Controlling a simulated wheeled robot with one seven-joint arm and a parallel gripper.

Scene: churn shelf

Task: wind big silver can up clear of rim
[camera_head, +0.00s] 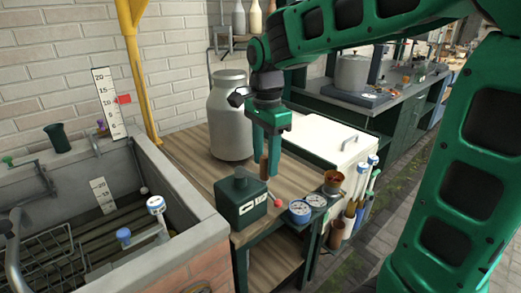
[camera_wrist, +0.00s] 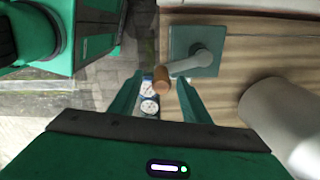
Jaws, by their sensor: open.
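The big silver can (camera_head: 228,118) stands upright on the wooden bench top, outside the stone trough and left of my gripper. It shows partly at the right in the wrist view (camera_wrist: 285,112). A dark green box (camera_head: 240,200) with a white label and a red-knobbed lever (camera_head: 279,202) sits at the bench front. A grey crank arm (camera_wrist: 196,62) on a square green base ends in a brown wooden handle (camera_wrist: 162,86). My gripper (camera_head: 266,165) points down, open, with the handle between its fingers or just beyond them; contact cannot be told.
The stone trough (camera_head: 180,180) with a wire rack (camera_head: 45,250) lies left. A numbered scale with a red flag (camera_head: 123,99) stands behind it. Round gauges (camera_head: 300,208) and a copper cup (camera_head: 333,180) sit at the bench's front right. A white chest (camera_head: 325,140) stands behind.

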